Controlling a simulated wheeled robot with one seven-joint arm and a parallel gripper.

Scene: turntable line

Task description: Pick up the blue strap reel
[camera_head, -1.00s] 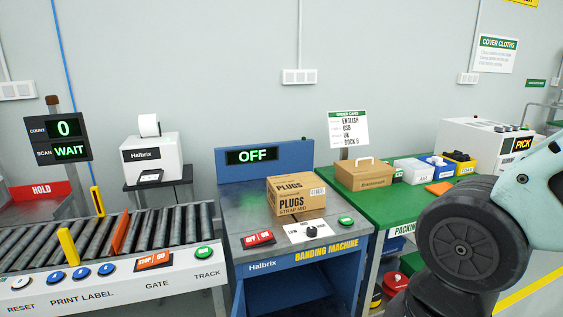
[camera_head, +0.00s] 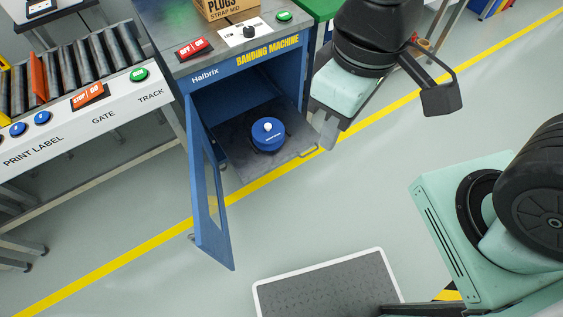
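The blue strap reel (camera_head: 268,132) is a round blue drum with a pale hub. It lies flat on the dark pulled-out shelf (camera_head: 238,160) of the blue banding machine (camera_head: 262,73). My gripper (camera_head: 328,131) is at the end of the mint-green and black arm, to the right of the reel and beside the shelf's right end. A grey fingertip shows apart from the reel. The rest of the gripper is hidden behind my wrist, so its opening cannot be told.
The machine's blue door (camera_head: 209,200) hangs open at the left of the shelf. A carton (camera_head: 229,8) sits on top. The conveyor (camera_head: 95,108) stands at left. The floor in front is mostly clear.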

